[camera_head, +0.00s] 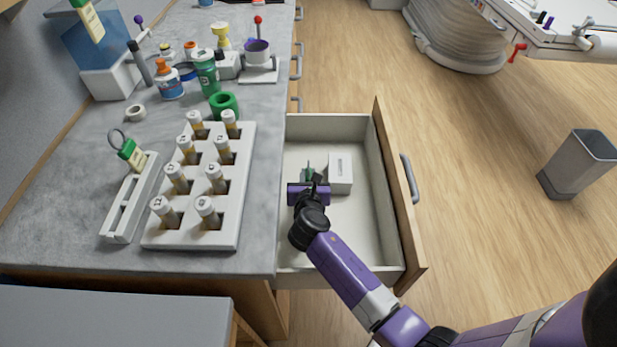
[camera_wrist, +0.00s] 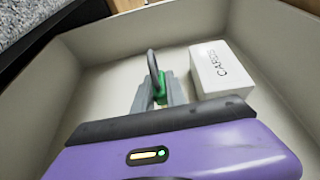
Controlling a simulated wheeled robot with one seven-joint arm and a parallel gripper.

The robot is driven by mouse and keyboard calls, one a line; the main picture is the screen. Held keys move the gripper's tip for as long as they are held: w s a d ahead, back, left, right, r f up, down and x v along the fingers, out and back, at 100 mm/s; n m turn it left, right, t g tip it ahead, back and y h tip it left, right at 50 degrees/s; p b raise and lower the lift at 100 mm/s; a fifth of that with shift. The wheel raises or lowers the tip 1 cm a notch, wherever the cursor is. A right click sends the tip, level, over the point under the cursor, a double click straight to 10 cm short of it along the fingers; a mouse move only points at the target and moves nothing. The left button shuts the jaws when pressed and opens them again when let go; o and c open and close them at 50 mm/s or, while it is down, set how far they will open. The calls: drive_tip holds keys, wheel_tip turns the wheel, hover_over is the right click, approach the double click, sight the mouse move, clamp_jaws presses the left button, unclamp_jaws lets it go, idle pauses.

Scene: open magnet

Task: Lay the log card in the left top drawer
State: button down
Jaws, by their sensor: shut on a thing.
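The open drawer (camera_head: 355,228) under the counter has pale inner walls and a wooden front. My gripper (camera_head: 312,178) is down inside it, toward the far left part. It is shut on a green piece with a dark grey ring, which I take to be the log card (camera_wrist: 160,90). Only the green top and the ring show in the wrist view; the rest is hidden by the fingers. I cannot tell whether the card touches the drawer floor.
A white box (camera_head: 340,172) marked CARDS lies in the drawer just right of my gripper. A white vial rack (camera_head: 240,215) and a holder with another green-topped tag (camera_head: 131,152) stand on the counter to the left. The drawer's near part is clear.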

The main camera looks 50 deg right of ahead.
drive_tip(key=shift+f, duration=0.15)
drive_tip(key=c, duration=1.4)
unclamp_jaws()
drive_tip(key=shift+o, duration=0.2)
drive_tip(key=v, duration=1.2)
drive_tip(key=shift+p, duration=0.4)
